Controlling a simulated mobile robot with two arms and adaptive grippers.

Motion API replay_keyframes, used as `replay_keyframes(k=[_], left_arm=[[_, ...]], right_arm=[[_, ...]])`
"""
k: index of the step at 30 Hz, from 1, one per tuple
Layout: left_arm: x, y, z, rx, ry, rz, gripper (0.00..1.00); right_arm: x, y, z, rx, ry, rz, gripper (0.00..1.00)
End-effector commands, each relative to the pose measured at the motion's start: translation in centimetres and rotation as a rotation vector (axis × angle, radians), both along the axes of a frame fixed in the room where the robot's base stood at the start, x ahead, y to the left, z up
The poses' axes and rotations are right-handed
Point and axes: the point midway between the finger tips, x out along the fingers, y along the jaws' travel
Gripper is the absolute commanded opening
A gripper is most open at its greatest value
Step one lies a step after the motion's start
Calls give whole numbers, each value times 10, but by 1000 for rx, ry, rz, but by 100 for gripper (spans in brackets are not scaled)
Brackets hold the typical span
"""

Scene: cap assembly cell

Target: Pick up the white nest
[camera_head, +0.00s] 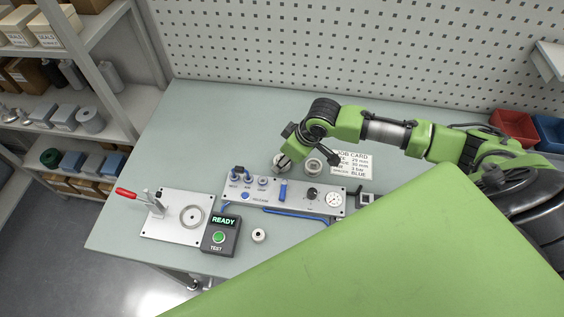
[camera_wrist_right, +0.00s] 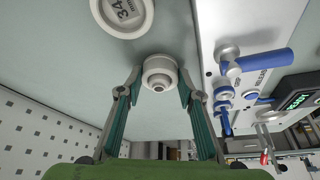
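A pale, round, stepped piece that looks like the white nest (camera_wrist_right: 160,74) sits on the bench. In the right wrist view it lies between the fingertips of my right gripper (camera_wrist_right: 160,80). The fingers are apart, one on each side, with narrow gaps showing. In the head view my right gripper (camera_head: 283,157) is low over the bench behind the control panel, and it partly hides the piece (camera_head: 278,161). A second pale round piece marked "34" (camera_wrist_right: 123,14) lies close by and also shows in the head view (camera_head: 314,165). My left gripper is out of view.
The control panel (camera_head: 270,199) with blue fittings stands just in front of the pieces. A job card (camera_head: 352,164) lies to the right. A clamp plate (camera_head: 178,228), READY test box (camera_head: 221,236) and small white ring (camera_head: 259,235) are nearer. The back left bench is clear.

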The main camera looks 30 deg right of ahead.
Motion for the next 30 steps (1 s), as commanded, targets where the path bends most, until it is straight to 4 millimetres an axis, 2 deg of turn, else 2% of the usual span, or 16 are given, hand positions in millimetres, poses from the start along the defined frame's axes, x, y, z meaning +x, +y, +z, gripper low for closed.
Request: replay_keyframes(k=[11,19,26,30], left_arm=[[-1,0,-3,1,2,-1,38],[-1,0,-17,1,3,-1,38],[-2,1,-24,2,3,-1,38],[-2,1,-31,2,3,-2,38]], right_arm=[[1,0,4,1,-2,0,13],[0,0,33,0,-5,1,13],[-28,11,67,1,-4,4,13],[-54,21,93,-1,-4,6,13]])
